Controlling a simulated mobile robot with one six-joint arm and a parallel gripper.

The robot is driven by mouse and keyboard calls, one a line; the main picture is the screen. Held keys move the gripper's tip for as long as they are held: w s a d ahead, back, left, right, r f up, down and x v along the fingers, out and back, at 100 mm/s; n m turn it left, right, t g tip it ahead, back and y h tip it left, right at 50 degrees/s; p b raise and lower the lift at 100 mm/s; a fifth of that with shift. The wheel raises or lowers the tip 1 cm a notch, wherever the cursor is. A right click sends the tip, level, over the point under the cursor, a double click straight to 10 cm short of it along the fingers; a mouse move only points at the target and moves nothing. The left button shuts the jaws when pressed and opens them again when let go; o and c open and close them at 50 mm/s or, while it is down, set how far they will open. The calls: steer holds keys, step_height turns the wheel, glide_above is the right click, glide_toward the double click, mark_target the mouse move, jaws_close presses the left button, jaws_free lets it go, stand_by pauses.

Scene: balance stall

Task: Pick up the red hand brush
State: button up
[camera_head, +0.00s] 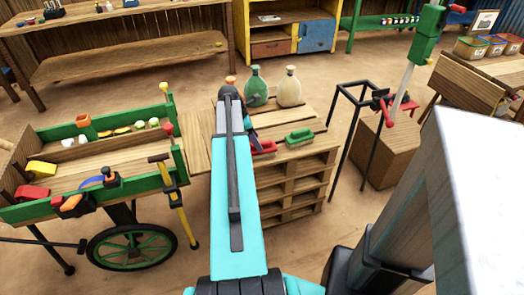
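The red hand brush (264,147) lies on the wooden pallet stack (290,170), just right of my turquoise arm. Part of it is hidden behind the arm. A green hand brush (300,137) lies to its right on the same stack. My arm reaches forward over the stack. Only a small dark part of my gripper (252,132) seems to show beside the arm, close to the red brush in the picture. Its fingers cannot be made out, and I cannot tell whether it touches the brush.
A green sack (255,86) and a cream sack (289,88) stand at the back of the pallet stack. A green-edged cart (90,180) with several items stands left. A black metal frame (345,130) and a wooden box (385,155) stand right. Floor shows between them.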

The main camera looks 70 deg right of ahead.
mark_target(262, 142)
steer(key=shift+s+d+x, duration=0.1)
steer(key=shift+s+x, duration=0.05)
steer(key=shift+x, duration=1.15)
steer(key=shift+s+d+x, duration=0.15)
steer(key=shift+x, duration=1.15)
steer(key=shift+r, duration=0.15)
steer(key=c, duration=1.2)
steer(key=shift+r, duration=0.2)
steer(key=shift+r, duration=0.95)
steer(key=shift+s+a+r, duration=0.1)
steer(key=shift+a+r, duration=0.25)
steer(key=shift+r, duration=0.35)
steer(key=s+a, duration=0.2)
steer(key=a, duration=0.2)
steer(key=s+a+r, duration=0.1)
steer(key=s+a, duration=0.1)
steer(key=a, duration=0.3)
steer(key=s+a, duration=0.2)
steer(key=a, duration=0.3)
steer(key=shift+s+r, duration=0.15)
steer(key=shift+r, duration=0.05)
